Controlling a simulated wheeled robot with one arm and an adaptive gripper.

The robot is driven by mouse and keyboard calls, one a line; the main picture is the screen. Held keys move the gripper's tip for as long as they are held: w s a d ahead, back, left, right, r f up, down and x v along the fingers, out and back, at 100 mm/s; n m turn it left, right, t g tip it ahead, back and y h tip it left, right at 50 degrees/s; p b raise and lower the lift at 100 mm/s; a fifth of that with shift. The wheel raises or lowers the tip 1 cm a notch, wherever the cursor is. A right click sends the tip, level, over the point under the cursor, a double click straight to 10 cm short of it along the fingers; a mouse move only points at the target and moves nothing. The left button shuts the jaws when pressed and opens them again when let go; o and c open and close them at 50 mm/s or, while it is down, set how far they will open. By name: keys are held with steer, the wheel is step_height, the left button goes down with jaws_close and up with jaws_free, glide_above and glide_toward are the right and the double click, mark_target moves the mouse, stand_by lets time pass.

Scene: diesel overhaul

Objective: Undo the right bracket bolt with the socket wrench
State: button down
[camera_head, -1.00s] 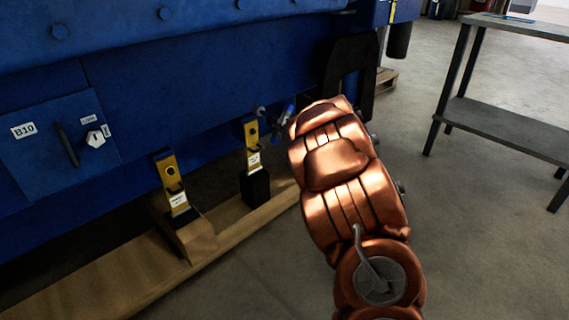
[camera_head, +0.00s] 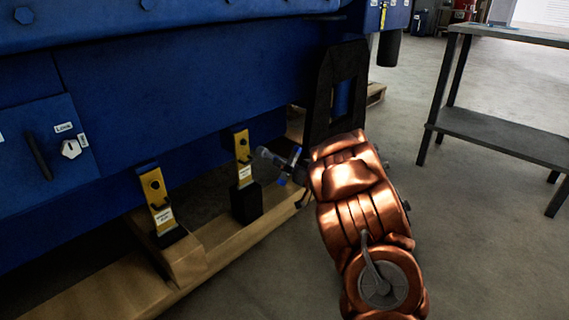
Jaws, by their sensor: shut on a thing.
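The right yellow bracket (camera_head: 242,146) stands on a black block on the wooden beam, against the blue engine. A dark bolt shows faintly on its face. The left yellow bracket (camera_head: 154,188) stands nearer, with a dark round bolt. My gripper (camera_head: 297,164), at the end of my copper-coloured arm, is small and partly hidden by the arm. It is shut on the socket wrench (camera_head: 268,155), a grey tool with blue parts near the jaws. The wrench's grey end points left, just right of the right bracket. I cannot tell whether it touches the bracket or bolt.
The wooden beam (camera_head: 240,232) runs along the floor below the engine (camera_head: 190,90). A black upright frame (camera_head: 343,75) stands close behind my gripper. A grey metal table (camera_head: 505,135) stands at the right. The floor between is clear.

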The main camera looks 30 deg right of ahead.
steer(key=m+p, duration=0.1)
steer(key=m, duration=0.1)
steer(key=m+p, duration=0.1)
steer(key=m, duration=0.1)
steer(key=shift+w+r, duration=0.15)
steer(key=shift+r, duration=0.2)
steer(key=m, duration=0.1)
steer(key=m+p, duration=0.1)
steer(key=m, duration=0.1)
steer(key=m+p, duration=0.1)
steer(key=shift+w+a+f, duration=0.1)
steer(key=shift+w, duration=0.15)
steer(key=m, duration=0.1)
steer(key=m+p, duration=0.1)
steer(key=m, duration=0.2)
steer(key=shift+w, duration=0.25)
steer(key=m, duration=0.4)
steer(key=shift+w+a+y, duration=0.1)
steer(key=shift+w+y, duration=0.15)
steer(key=shift+y, duration=0.05)
steer(key=shift+r+m+p, duration=0.3)
steer(key=shift+m+p, duration=0.1)
steer(key=shift+p, duration=0.2)
steer(key=shift+w+r+m+p, duration=0.1)
steer(key=shift+m+p, duration=0.2)
steer(key=shift+p, duration=0.9)
steer(key=m+p, duration=0.1)
steer(key=p, duration=0.5)
steer(key=shift+w+m, duration=0.1)
steer(key=shift+m, duration=0.2)
